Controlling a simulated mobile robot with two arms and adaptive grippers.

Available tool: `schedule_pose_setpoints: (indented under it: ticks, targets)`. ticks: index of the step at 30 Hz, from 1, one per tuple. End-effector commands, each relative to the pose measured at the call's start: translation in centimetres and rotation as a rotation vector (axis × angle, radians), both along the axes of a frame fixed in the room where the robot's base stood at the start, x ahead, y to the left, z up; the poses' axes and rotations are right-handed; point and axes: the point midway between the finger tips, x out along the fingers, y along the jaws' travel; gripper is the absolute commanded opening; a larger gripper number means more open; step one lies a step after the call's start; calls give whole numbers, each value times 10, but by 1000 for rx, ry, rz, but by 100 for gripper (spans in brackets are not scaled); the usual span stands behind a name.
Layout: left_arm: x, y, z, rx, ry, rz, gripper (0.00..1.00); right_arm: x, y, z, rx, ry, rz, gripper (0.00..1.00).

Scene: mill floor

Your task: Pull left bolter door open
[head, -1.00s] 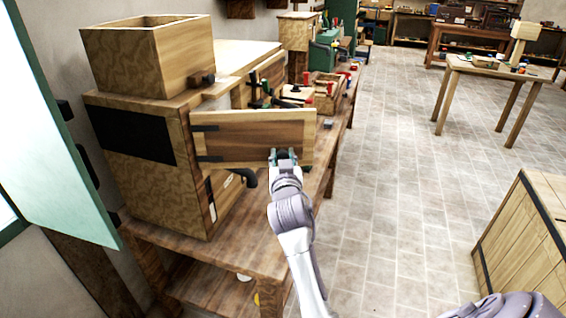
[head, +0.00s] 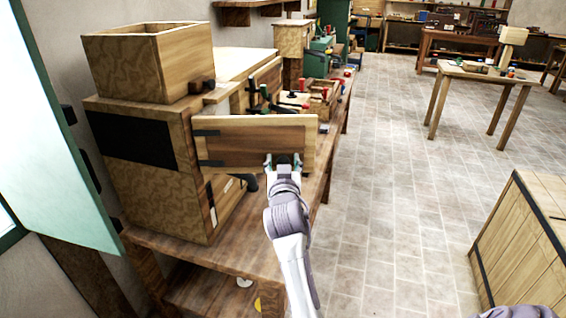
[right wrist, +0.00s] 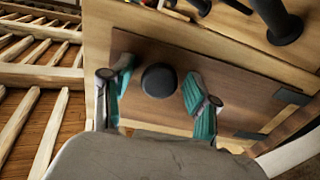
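The bolter (head: 150,185) is a wooden cabinet with an open box on top, at the left in the head view. A wooden door (head: 240,142) with black hinges on its left edge stands swung out from the bolter's front. My right gripper (head: 283,160) is at the door's lower right part. In the right wrist view its teal fingers (right wrist: 157,92) are spread on either side of the door's round black knob (right wrist: 159,80), with gaps visible between fingers and knob. The door panel (right wrist: 230,100) fills much of that view. My left gripper is not in view.
The bolter stands on a wooden bench (head: 235,250). A second wooden panel (head: 264,78) and several tools with red handles lie behind the door. A wooden crate (head: 520,245) is at the right, a small table (head: 480,72) farther back. Tiled floor (head: 400,180) is clear between.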

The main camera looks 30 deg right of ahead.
Motion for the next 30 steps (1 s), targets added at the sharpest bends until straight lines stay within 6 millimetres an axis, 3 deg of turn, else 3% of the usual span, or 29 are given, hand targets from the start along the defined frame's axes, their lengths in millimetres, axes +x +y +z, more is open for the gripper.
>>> schedule_pose_setpoints:
  ticks: [8, 21, 30]
  targets:
    - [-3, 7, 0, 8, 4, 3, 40, 0, 0, 6, 0, 0, -1, 59]
    - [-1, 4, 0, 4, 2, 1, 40, 0, 0, 84, 0, -4, 0, 59]
    - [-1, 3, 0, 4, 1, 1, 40, 0, 0, 100, 1, 1, 1, 59]
